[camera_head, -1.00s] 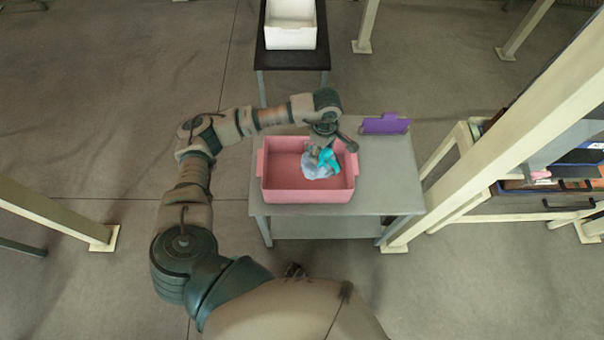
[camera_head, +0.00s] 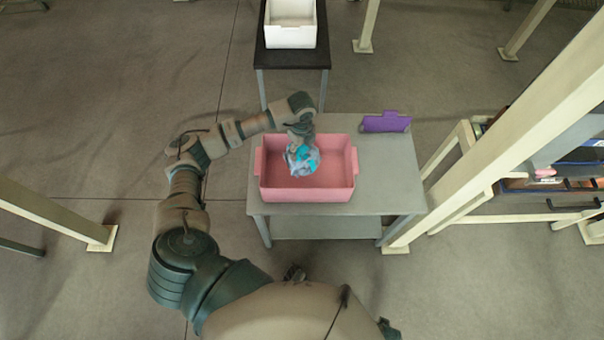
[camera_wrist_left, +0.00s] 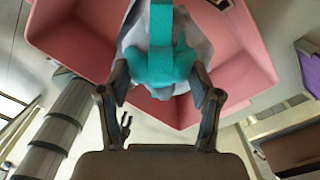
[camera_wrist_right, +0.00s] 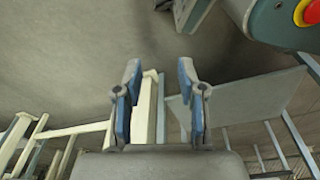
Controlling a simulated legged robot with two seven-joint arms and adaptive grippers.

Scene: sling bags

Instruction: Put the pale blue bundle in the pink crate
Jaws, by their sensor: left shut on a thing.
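The pale blue bundle (camera_head: 302,162), with a teal strap, is over the middle-left inside of the pink crate (camera_head: 310,195). My left gripper (camera_head: 301,137) is shut on it from above. In the left wrist view the bundle (camera_wrist_left: 203,45) sits between the two fingers, its teal strap towards the camera, with the crate (camera_wrist_left: 75,40) behind it. I cannot tell whether the bundle touches the crate floor. My right gripper (camera_wrist_right: 160,75) shows only in its wrist view, with fingers apart and nothing between them.
The crate stands on a grey table (camera_head: 385,175) with free room on its right. A purple object (camera_head: 385,122) lies at the table's back right. A white crate (camera_head: 290,30) stands on a dark table behind. A cream post (camera_head: 500,140) rises at the right.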

